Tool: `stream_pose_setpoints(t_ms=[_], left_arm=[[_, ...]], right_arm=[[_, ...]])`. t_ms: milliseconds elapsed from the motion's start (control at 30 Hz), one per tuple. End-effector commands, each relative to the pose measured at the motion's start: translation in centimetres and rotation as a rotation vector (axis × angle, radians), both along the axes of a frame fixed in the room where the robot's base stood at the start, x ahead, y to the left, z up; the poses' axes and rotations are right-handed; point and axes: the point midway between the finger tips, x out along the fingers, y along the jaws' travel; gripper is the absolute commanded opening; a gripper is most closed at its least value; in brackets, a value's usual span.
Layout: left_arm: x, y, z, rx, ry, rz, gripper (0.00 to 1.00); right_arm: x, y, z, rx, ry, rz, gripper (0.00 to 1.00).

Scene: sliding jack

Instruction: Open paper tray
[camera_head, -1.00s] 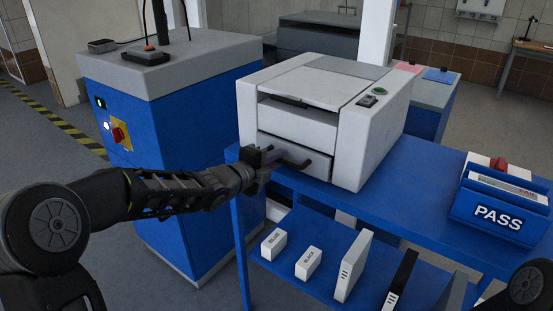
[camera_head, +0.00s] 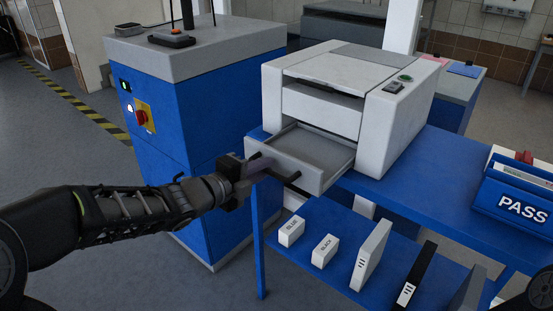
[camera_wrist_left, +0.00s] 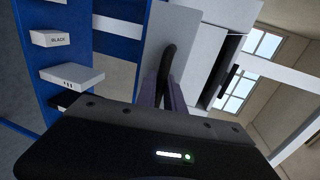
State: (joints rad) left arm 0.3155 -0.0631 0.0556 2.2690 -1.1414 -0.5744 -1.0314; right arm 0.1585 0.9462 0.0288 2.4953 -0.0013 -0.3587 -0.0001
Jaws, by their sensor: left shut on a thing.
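The white printer (camera_head: 345,100) stands on the blue table. Its paper tray (camera_head: 318,150) is pulled out toward me, and its empty-looking inside shows from above. A dark bar handle (camera_head: 290,177) runs across the tray's front. My left gripper (camera_head: 262,166) is shut on the handle near its left end. In the left wrist view the gripper's fingers (camera_wrist_left: 163,88) close around the dark handle (camera_wrist_left: 168,62), with the tray's pale front (camera_wrist_left: 185,30) behind it. Of my right arm only a dark part shows at the lower right corner; its gripper is out of view.
A blue cabinet (camera_head: 190,140) with a red switch stands left of the table. A blue PASS box (camera_head: 520,200) sits on the table at right. The lower shelf (camera_head: 325,275) holds small boxes and upright binders. Floor in front of the tray is clear.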

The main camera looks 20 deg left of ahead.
Motion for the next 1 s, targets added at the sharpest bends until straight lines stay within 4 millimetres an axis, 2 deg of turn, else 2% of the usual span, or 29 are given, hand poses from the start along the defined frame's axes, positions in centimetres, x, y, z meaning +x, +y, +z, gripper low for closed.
stream_pose_setpoints(t_ms=[100,400,433,667,1000], left_arm=[[-0.69,0.28,-0.05,0.000,0.001,0.000,0.00],[-0.74,0.28,-0.08,0.000,0.001,0.000,0.00],[-0.74,0.28,-0.08,0.000,0.001,0.000,0.14],[-0.71,0.28,-0.02,0.000,0.000,0.000,0.33],[-0.94,0.41,0.11,0.001,-0.001,0.000,0.34]], right_arm=[[0.00,0.00,0.04,0.000,0.000,0.000,0.36],[-0.01,0.00,0.03,0.000,0.000,0.000,0.36],[-0.01,0.00,0.03,0.000,0.000,0.000,0.36],[-0.01,0.01,0.04,0.000,0.000,0.000,0.36],[-0.01,0.01,0.09,0.000,0.000,0.000,0.36]])
